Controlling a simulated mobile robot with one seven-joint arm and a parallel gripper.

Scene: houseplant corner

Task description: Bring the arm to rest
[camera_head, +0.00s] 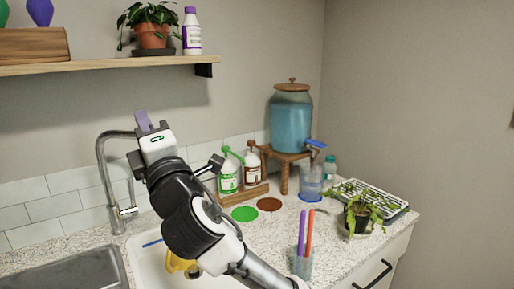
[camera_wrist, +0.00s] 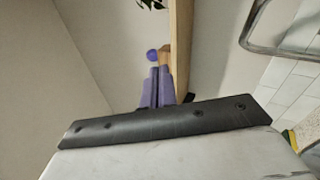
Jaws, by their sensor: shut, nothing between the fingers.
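My gripper (camera_head: 143,121) is raised above the sink on the left of the head view, in front of the faucet. Its purple fingers point up toward the wall shelf. In the wrist view the two purple fingers (camera_wrist: 158,86) lie close together, shut with nothing between them. My arm reaches up from the bottom of the head view, over the sink and the counter's front.
The faucet (camera_head: 104,170) stands close left of my gripper. The wooden shelf (camera_head: 95,65) is above, holding a potted plant (camera_head: 150,34) and a white bottle (camera_head: 191,35). Pump bottles, a blue dispenser (camera_head: 290,122) and a drooping plant (camera_head: 360,212) stand on the counter, right.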

